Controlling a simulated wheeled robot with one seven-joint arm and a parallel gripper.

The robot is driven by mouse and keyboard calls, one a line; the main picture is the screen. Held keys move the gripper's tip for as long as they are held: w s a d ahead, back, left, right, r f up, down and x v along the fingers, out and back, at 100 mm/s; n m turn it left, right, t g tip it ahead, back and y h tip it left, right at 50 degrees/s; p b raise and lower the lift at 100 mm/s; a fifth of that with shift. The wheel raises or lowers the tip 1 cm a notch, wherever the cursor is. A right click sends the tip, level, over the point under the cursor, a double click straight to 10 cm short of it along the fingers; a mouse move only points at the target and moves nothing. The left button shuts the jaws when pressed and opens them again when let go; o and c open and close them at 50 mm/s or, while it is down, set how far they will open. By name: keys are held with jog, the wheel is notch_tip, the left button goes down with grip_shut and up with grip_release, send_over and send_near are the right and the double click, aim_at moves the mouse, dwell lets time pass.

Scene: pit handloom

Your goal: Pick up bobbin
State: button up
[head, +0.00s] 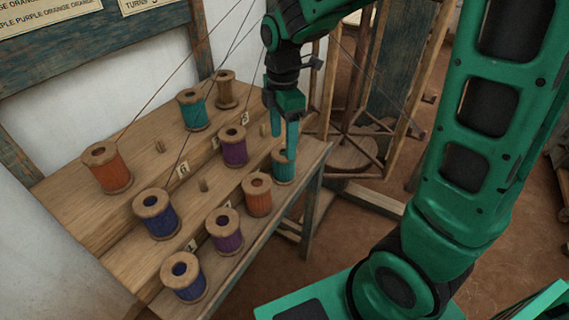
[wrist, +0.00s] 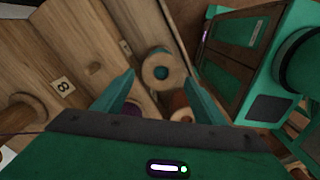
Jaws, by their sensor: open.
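Several wooden bobbins wound with coloured thread stand on a stepped wooden rack. A teal bobbin (head: 283,170) stands upright at the right end of the lowest step. My gripper (head: 283,146) points down over it, jaws open and empty, with one finger partly covering it in the head view. In the wrist view the round wooden top of that bobbin (wrist: 163,71) shows ahead of and between the fingertips (wrist: 159,80). I cannot tell whether a finger touches it. An orange bobbin (head: 257,196) stands beside it on the same step, partly hidden by a finger in the wrist view.
The stepped rack (head: 85,215) also holds purple (head: 233,148), blue (head: 157,217), orange (head: 107,172), teal (head: 193,111) and brown (head: 226,91) bobbins, and bare pegs. Threads run up from some bobbins. A wooden frame (head: 350,150) stands behind.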

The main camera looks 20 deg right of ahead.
aim_at(284, 163)
jog(key=f, duration=0.9)
jog(key=shift+d+f, duration=0.15)
jog(key=shift+d, duration=0.05)
jog(key=c, duration=0.9)
